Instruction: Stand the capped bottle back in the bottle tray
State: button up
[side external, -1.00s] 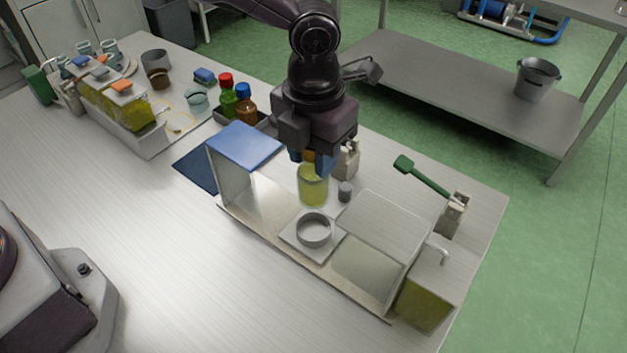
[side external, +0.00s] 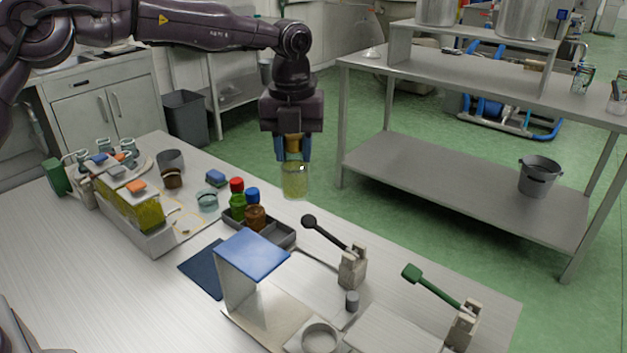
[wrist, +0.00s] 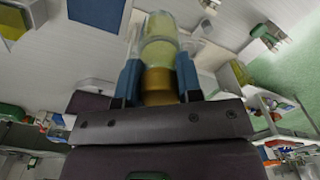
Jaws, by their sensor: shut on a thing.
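My gripper (side external: 293,150) is shut on the gold cap of the capped bottle (side external: 295,184), a clear bottle with yellow-green contents. The bottle hangs upright in the air, and in the side view it appears above and slightly right of the bottle tray. In the wrist view, the blue fingers of my gripper (wrist: 158,76) flank the gold cap (wrist: 159,87), with the bottle (wrist: 158,52) beyond. The dark grey bottle tray (side external: 283,236) stands on the table. It holds a green bottle with a red cap (side external: 237,196) and a brown bottle with a blue cap (side external: 254,213); its right end looks empty.
A blue-topped stand (side external: 252,250) is just in front of the tray, with a dark blue mat (side external: 203,268) to its left. A black-knobbed lever (side external: 330,237) and a green-ended lever (side external: 435,284) stand to the right. A white caddy (side external: 160,238) is at left.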

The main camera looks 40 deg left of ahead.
jog(key=w+a+n, duration=0.3)
jog(key=a, duration=0.7)
notch_tip(320, 180, down, 15)
jog(key=shift+d, duration=0.45)
jog(key=shift+w+f, duration=0.1)
jog(key=shift+f, duration=0.55)
dwell(0.4)
jog(key=shift+f, duration=0.55)
jog(key=shift+f, duration=0.1)
jog(key=shift+f, duration=0.35)
